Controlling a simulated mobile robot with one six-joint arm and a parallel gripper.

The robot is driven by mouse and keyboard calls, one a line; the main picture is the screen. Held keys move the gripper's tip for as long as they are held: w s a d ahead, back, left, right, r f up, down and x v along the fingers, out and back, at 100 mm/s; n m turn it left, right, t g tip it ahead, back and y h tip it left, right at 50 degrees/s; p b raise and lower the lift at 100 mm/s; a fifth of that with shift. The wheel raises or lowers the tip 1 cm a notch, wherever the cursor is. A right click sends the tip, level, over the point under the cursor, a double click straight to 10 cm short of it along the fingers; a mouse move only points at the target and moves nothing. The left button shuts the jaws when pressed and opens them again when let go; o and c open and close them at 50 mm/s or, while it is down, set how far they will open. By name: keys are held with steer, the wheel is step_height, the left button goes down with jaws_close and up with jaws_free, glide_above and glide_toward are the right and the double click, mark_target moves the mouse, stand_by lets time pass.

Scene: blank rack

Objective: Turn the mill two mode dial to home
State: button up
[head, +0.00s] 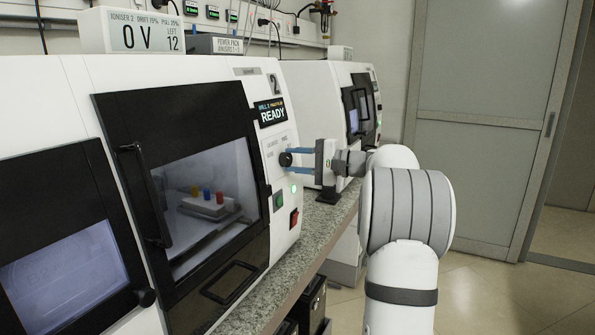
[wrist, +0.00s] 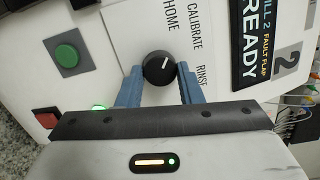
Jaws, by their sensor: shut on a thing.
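The mode dial is a round black knob with a white pointer mark on the control panel of mill two (head: 278,140). In the wrist view the dial (wrist: 154,73) sits between the two blue fingers of my gripper (wrist: 158,84), one on each side. Printed labels HOME, CALIBRATE and RINSE stand around it. The white mark points up and right in that view, roughly to the CALIBRATE side; the exact setting is hard to tell. In the head view my gripper (head: 289,158) reaches the dial from the right, hiding part of the panel.
A green button (head: 279,199) and a red switch (head: 293,218) sit below the dial. The mill's display (head: 271,111) reads READY. A black-framed door with a handle (head: 146,195) is left of the panel. Another mill (head: 310,95) stands behind; a granite bench (head: 325,225) runs below.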

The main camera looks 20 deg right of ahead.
steer(key=shift+n+b, duration=0.4)
steer(key=shift+n, duration=0.2)
steer(key=shift+r, duration=0.15)
steer(key=o, duration=1)
steer(key=shift+c, duration=0.2)
steer(key=shift+d, duration=0.1)
steer(key=v, duration=0.7)
steer(key=shift+s+d+p, duration=0.25)
steer(key=shift+d+p, duration=0.05)
